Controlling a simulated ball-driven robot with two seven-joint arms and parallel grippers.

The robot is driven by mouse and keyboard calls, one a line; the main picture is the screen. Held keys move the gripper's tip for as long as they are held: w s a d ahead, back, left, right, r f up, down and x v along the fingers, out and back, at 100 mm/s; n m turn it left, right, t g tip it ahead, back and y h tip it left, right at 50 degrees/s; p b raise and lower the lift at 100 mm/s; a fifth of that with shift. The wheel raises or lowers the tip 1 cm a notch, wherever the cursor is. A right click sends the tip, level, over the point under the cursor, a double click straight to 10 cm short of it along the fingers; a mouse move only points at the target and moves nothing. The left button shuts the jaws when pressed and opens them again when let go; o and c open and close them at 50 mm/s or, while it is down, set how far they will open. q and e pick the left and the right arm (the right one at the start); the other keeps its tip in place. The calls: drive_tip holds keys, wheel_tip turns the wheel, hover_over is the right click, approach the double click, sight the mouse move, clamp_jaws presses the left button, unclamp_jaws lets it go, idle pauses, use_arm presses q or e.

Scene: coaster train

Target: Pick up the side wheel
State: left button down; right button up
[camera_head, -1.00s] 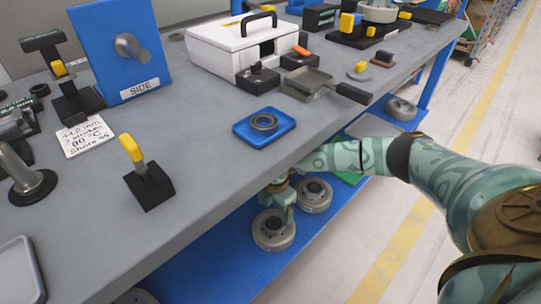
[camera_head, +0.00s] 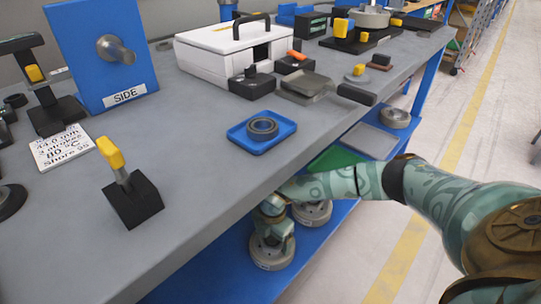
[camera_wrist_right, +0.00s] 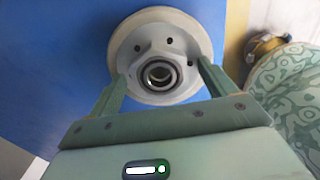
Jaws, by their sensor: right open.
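A grey wheel (camera_head: 271,251) lies flat on the blue lower shelf (camera_head: 222,284) under the bench, beneath my right gripper (camera_head: 272,232). I take it to be the side wheel, though no label on it is readable. In the right wrist view the wheel (camera_wrist_right: 146,47) has a pale rim, a raised hub with a dark bore and small holes. My right gripper (camera_wrist_right: 163,70) is open, its fingertips on either side of the hub; contact cannot be told. My left gripper is not in view.
A second wheel (camera_head: 313,213) stands close behind, partly hidden by my right arm. Another wheel (camera_head: 395,118) is farther along the shelf. The bench top (camera_head: 200,185) overhangs the shelf; it carries a blue tray (camera_head: 240,140) with a bearing ring and a blue SIDE stand (camera_head: 75,60).

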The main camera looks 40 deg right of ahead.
drive_tip(key=c, duration=1.8)
drive_tip(key=shift+w+r, duration=0.1)
clamp_jaws()
drive_tip(key=shift+r, duration=0.1)
